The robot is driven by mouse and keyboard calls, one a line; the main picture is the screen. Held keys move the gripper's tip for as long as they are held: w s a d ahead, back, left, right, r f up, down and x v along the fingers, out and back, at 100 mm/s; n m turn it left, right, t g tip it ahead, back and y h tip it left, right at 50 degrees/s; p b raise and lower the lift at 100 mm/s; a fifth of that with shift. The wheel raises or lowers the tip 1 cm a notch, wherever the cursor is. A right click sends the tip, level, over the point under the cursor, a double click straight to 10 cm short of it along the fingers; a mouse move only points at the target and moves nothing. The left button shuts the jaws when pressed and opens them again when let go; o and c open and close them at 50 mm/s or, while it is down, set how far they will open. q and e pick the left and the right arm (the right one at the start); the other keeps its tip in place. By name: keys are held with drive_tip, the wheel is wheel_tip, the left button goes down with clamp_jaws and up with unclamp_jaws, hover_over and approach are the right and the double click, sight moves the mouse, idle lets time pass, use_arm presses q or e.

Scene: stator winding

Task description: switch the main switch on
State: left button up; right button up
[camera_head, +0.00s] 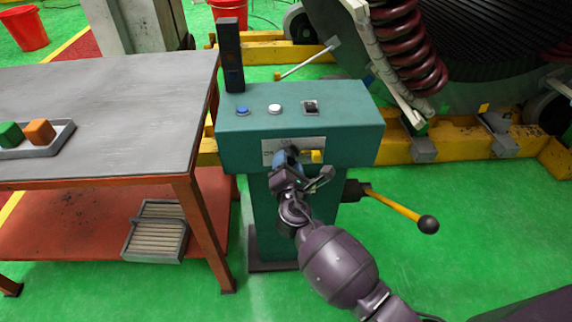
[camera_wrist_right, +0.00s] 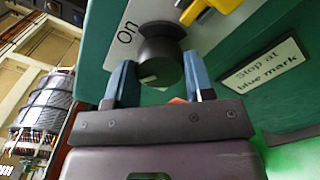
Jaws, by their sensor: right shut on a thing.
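The green control pedestal (camera_head: 355,130) stands right of the workbench. On its front is a pale plate (camera_head: 272,144) with dark lettering, and the wrist view reads "ON" at the left of the switch. The main switch is a round black knob (camera_wrist_right: 160,62) with a small pale mark on its face. My right gripper (camera_wrist_right: 160,75) is shut on the knob, one blue finger on each side. In the head view my right gripper (camera_head: 287,162) hides most of the knob. My left gripper is not in view.
A yellow part (camera_head: 316,156) sits just right of the knob. Blue (camera_head: 242,110) and white (camera_head: 274,108) buttons are on top of the pedestal. A yellow lever with a black ball (camera_head: 428,224) sticks out at right. The workbench (camera_head: 110,100) is at left.

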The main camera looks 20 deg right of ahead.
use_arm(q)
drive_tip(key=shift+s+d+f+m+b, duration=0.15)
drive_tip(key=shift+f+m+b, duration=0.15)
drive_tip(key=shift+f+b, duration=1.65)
use_arm(e)
drive_tip(key=shift+f+m+b, duration=0.15)
drive_tip(key=shift+m+b, duration=0.15)
drive_tip(key=shift+m, duration=5.2)
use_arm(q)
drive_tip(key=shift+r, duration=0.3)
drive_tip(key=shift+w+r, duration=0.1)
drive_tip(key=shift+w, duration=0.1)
use_arm(e)
drive_tip(key=o, duration=0.9)
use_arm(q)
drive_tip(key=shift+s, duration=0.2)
